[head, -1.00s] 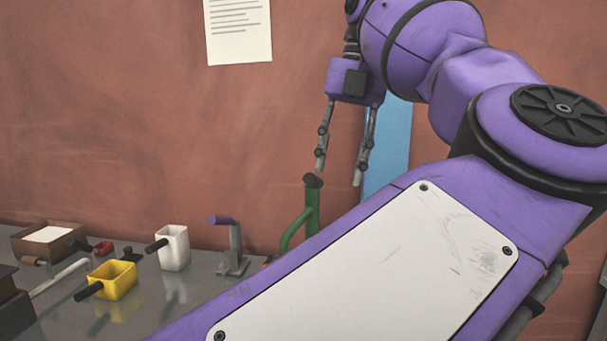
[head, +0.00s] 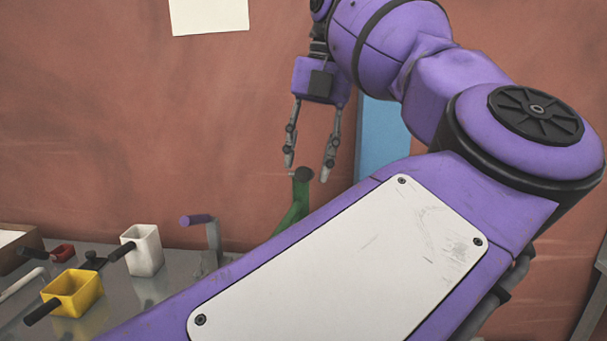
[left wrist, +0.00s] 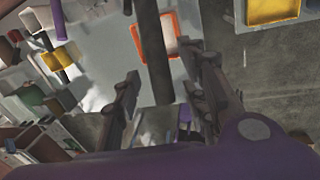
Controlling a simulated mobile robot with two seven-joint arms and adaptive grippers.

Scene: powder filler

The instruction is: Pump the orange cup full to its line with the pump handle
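My left gripper (head: 307,170) hangs with its fingers pointing down and apart. In the head view the dark top of a green post (head: 297,198) shows between the fingertips; whether they touch it I cannot tell. In the left wrist view the fingers (left wrist: 160,82) are spread, with a dark bar between them. The orange cup (left wrist: 172,25) shows there as an orange rim with a pale inside, partly crossed by the bar. In the head view my arm hides the cup. A purple-gripped lever (head: 198,220) stands left of the green post; which part is the pump handle is unclear.
A yellow cup (head: 72,294) and a white cup (head: 143,253) with dark handles stand on the grey bench (head: 150,290) at lower left. A small red scoop (head: 62,253) lies behind them. A blue panel (head: 383,140) is on the wall behind my arm.

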